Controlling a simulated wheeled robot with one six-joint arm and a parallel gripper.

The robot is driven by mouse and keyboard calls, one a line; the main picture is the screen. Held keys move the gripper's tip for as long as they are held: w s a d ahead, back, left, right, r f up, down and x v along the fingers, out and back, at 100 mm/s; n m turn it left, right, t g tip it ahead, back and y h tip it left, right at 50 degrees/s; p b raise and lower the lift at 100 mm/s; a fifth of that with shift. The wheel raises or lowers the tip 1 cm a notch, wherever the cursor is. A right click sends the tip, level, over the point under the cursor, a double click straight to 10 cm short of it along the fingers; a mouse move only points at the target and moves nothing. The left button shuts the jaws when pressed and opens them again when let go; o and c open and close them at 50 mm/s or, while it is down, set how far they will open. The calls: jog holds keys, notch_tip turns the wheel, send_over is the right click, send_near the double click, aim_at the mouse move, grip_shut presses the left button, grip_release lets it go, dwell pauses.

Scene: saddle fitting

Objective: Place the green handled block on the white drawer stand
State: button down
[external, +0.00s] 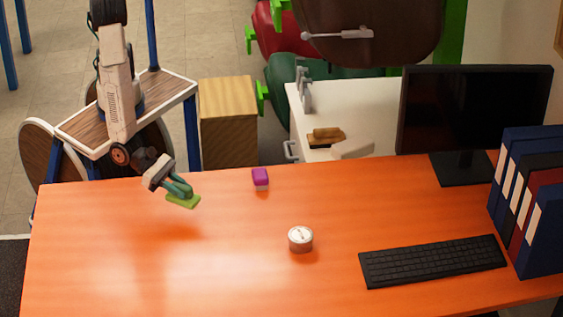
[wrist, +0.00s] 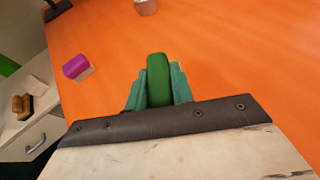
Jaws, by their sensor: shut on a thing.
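My gripper (external: 178,188) is shut on the green handled block (external: 184,201) and holds it above the left part of the orange desk. In the wrist view the block's rounded green handle (wrist: 158,80) sits between the teal fingers of my gripper (wrist: 157,88); the rest of the block is hidden there. The white drawer stand (external: 370,103) is behind the desk, to the right of my gripper. Its drawer front with a handle also shows in the wrist view (wrist: 40,148) at the left edge.
A purple and white block (external: 260,178) and a round white tin (external: 300,239) are on the orange desk (external: 110,265). Brown brush-like items (external: 326,137) lie on the stand's near part. A monitor (external: 470,110), keyboard (external: 432,261) and binders (external: 530,195) fill the right side.

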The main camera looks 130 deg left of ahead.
jog(key=shift+s+f+n+y, duration=0.15)
jog(key=shift+s+f+y, duration=0.1)
jog(key=shift+s, duration=0.35)
jog(key=shift+s+f+n+y, duration=0.15)
jog(key=shift+s+f, duration=0.05)
jog(key=shift+s, duration=0.35)
jog(key=shift+s+a+r+n+g+y, duration=0.15)
jog(key=shift+s+a+n+y, duration=0.15)
jog(key=shift+a, duration=0.35)
jog(key=shift+s+a+r+n+g+y, duration=0.1)
jog(key=shift+s+a+n+g+y, duration=0.1)
jog(key=shift+a+n+y, duration=0.3)
jog(key=shift+w+a+r, duration=0.15)
jog(key=shift+a, duration=0.1)
send_over(211, 233)
jog(key=shift+f, duration=0.7)
jog(key=shift+w+d+f, duration=0.1)
jog(key=shift+f, duration=1.65)
jog(key=shift+f, duration=0.1)
jog(key=c, duration=1.2)
grip_release()
